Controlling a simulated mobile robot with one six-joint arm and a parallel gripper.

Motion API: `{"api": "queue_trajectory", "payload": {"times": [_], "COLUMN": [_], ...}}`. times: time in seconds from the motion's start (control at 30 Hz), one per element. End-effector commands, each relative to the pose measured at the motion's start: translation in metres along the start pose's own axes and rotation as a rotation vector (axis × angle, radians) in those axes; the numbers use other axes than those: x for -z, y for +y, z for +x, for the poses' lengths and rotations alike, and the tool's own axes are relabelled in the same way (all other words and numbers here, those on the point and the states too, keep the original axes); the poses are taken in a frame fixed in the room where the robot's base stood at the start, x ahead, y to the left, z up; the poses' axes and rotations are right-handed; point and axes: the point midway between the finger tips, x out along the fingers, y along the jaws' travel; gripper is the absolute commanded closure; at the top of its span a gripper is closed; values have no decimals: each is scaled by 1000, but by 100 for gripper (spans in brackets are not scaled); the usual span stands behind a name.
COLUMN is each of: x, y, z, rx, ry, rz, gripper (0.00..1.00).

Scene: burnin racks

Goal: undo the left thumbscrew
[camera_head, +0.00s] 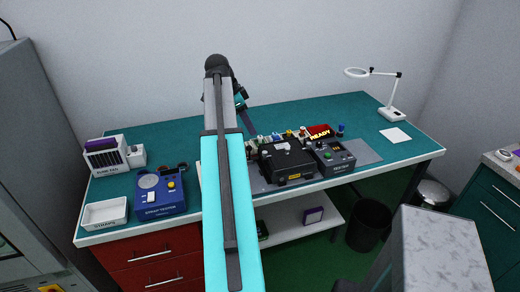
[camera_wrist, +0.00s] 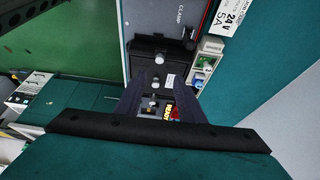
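A black fixture (camera_head: 285,160) lies on a grey mat on the bench in the head view; thumbscrews are too small to pick out there. In the wrist view a black block (camera_wrist: 150,48) carries a small round silver knob (camera_wrist: 157,57), with another silver knob (camera_wrist: 155,84) nearer me. I cannot tell which is the left thumbscrew. My gripper (camera_wrist: 158,82) shows two dark fingers apart, with the nearer knob seen in the gap. Nothing is visibly held, and contact cannot be told. In the head view my arm hides much of the gripper.
A blue tester (camera_head: 160,195), a white tray (camera_head: 105,213) and a white rack (camera_head: 106,157) sit at the left. A lamp (camera_head: 392,112) stands at the right. The bench's back right is mostly clear.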

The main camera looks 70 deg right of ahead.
Motion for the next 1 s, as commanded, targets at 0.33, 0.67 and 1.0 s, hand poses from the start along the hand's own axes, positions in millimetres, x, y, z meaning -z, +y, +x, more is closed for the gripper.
{"api": "queue_trajectory", "payload": {"times": [0.33,0.67,1.0], "x": [-1,-1,-2], "y": [0,1,0], "z": [16,49,83], "rx": [-1,-1,-1], "ry": [0,-1,-1], "rz": [-2,-2,-3], "gripper": [65,65,65]}}
